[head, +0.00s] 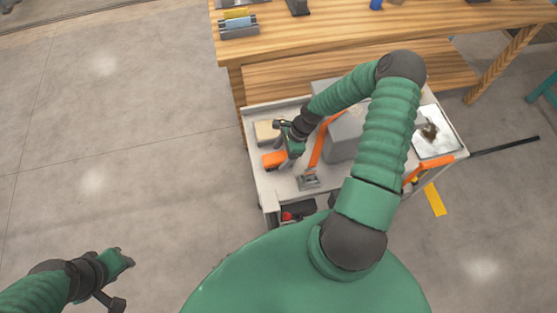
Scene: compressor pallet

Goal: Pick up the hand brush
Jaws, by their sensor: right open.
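An orange item (273,159), perhaps the hand brush, lies on the light top of the cart (262,183) near its left edge. A tan block (266,132) lies just behind it. I cannot tell for sure which of the two is the brush. My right gripper (286,148) is open and hangs over the cart at the right end of the orange item, partly covering it. Contact cannot be made out. My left gripper (120,279) is open and empty above the bare floor at lower left, far from the cart.
A grey box-shaped unit (343,134) stands on the cart to the right, with an orange strap (320,143) and a metal buckle (308,180) close to my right gripper. A wooden workbench (330,35) stands behind. The floor (120,130) at left is clear.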

